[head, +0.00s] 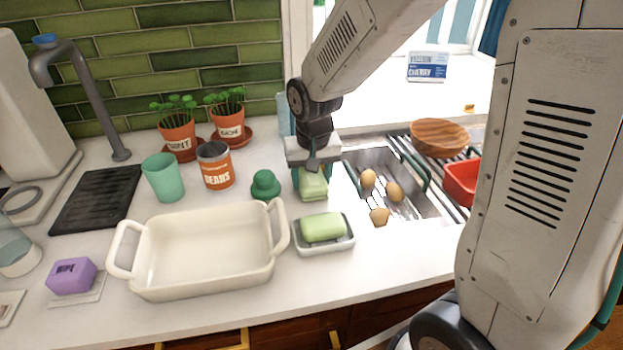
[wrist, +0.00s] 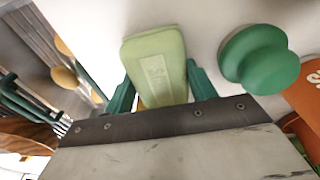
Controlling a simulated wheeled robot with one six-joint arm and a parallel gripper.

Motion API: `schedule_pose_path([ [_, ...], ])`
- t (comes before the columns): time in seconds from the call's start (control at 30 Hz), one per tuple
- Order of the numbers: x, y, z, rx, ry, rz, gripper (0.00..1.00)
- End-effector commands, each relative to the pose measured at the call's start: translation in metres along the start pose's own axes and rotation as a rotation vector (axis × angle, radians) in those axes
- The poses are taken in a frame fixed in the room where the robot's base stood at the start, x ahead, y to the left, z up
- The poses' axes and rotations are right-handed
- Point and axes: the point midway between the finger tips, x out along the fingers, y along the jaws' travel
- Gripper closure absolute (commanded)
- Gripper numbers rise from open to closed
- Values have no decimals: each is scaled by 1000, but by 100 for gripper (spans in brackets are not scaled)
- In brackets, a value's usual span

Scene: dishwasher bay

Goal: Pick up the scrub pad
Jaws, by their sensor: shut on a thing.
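The scrub pad, a light green block with faint raised marks on its face, is between the jaws of my gripper (wrist: 157,90). In the wrist view the pad (wrist: 158,60) stands out past the dark green fingers, one on each side. In the head view the pad (head: 313,187) shows below my gripper (head: 313,175), behind the soap dish. My gripper is shut on it and points down. I cannot tell whether the pad touches the counter.
A dark green knobbed object (head: 265,185) stands just left of the pad. A green soap bar (head: 323,227) lies in a dish (head: 325,247) in front. A white baking dish (head: 205,285) is front left. A sink tray (head: 410,205) with eggs is right. A beans can (head: 215,168) stands left.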

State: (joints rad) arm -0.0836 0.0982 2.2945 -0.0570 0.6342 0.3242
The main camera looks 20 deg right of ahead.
Motion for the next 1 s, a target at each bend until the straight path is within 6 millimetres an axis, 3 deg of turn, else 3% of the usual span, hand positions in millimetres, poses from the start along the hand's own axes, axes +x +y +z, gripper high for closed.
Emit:
schedule_pose_path([
  [0.17,-20,0,-3,1,4,-1,70],
  [0.8,-141,0,-18,0,4,-1,70],
  [1.0,-166,0,-20,0,3,-1,70],
])
